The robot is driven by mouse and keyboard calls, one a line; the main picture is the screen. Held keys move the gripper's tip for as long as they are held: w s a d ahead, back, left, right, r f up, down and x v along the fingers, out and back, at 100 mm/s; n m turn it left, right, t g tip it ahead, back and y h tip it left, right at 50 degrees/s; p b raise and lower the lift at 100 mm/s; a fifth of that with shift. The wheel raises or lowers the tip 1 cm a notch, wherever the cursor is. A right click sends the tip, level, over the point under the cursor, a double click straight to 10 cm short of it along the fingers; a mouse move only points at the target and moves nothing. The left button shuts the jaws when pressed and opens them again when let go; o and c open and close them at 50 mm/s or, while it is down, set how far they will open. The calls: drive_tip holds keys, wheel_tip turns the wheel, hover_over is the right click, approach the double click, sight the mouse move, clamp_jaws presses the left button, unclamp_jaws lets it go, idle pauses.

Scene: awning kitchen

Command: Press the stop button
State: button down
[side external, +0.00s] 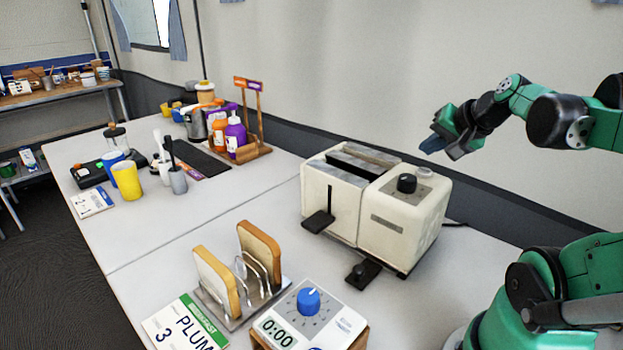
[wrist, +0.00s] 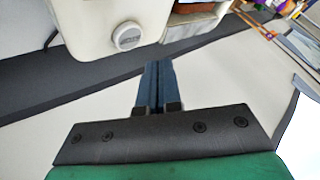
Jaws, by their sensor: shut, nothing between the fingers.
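The cream toaster (side external: 400,222) stands on the table in the side view. A pale round button (side external: 425,172) sits on its top near the back right corner, behind a black knob (side external: 407,183). In the wrist view the same button (wrist: 127,36) shows on the cream toaster body (wrist: 85,22), with small lettering too blurred to read. My gripper (side external: 432,146) is above and slightly right of the button, apart from it. Its blue-grey fingers (wrist: 158,66) are together with nothing between them, and point below and right of the button in the wrist view.
A toast rack (side external: 240,300) with two bread slices and a timer (side external: 310,318) with a blue dial stand in front of the toaster. Bottles, cups and a caddy (side external: 250,152) are farther left. The wall is close behind the toaster.

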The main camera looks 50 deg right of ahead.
sight(414, 169)
drive_tip(key=shift+f, duration=0.85)
drive_tip(key=shift+f, duration=0.1)
idle(1.4)
drive_tip(key=shift+f, duration=0.3)
drive_tip(key=shift+f, duration=0.4)
idle(0.5)
drive_tip(key=shift+r, duration=0.85)
drive_tip(key=shift+r, duration=0.1)
drive_tip(key=shift+r, duration=2.4)
